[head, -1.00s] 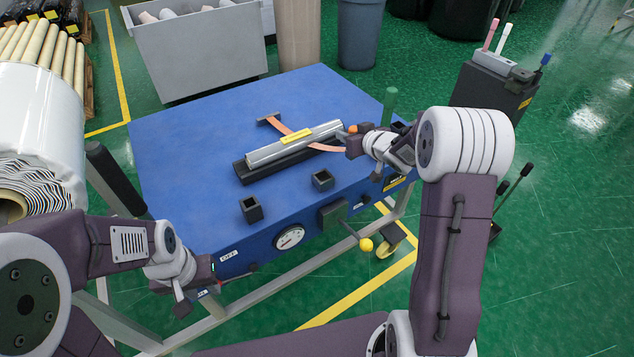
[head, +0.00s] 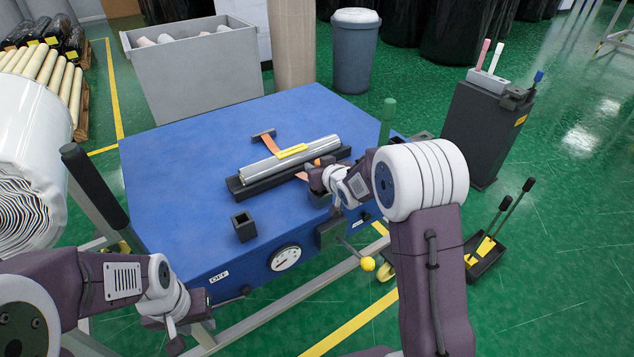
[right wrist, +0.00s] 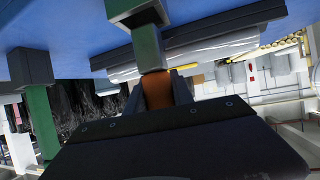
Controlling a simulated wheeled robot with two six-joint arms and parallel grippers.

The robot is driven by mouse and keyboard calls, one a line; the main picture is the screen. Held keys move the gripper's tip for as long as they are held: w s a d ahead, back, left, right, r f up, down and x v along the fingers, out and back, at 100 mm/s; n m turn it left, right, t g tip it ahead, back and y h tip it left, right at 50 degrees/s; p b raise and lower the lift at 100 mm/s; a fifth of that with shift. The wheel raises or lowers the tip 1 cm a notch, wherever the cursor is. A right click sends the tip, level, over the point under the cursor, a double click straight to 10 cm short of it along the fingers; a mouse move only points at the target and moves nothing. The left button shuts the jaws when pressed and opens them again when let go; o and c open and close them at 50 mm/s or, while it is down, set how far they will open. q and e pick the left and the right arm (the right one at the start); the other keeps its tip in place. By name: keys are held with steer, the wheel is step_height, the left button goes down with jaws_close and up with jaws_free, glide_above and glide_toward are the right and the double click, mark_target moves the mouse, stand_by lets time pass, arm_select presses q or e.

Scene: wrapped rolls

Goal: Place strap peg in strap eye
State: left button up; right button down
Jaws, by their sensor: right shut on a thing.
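A silver roll (head: 300,158) with a yellow label lies on a dark cradle on the blue table. An orange strap (head: 273,146) runs from a dark bar (head: 263,133) over the roll towards my right gripper (head: 318,178). My right gripper is shut on an orange piece at the strap's near end, seemingly the strap peg (right wrist: 157,90) in the right wrist view. A green block (right wrist: 148,48) and a dark square block (right wrist: 137,14) lie just beyond it; whether they touch the peg is unclear. The strap eye is not clearly identifiable. My left gripper (head: 187,328) is low left, clear of the table; its jaws are unclear.
An open dark square socket (head: 244,227) stands on the table's front left. A green post (head: 388,118) stands at the right edge. A gauge (head: 285,257) and a yellow-knobbed lever (head: 367,263) are on the front. The table's back left is clear.

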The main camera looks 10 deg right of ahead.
step_height(320, 180, down, 4)
steer(key=shift+r+b, duration=0.25)
steer(key=shift+b, duration=0.55)
steer(key=shift+f, duration=0.35)
steer(key=shift+r, duration=0.1)
steer(key=shift+f, duration=0.2)
steer(key=c, duration=1.1)
jaws_free()
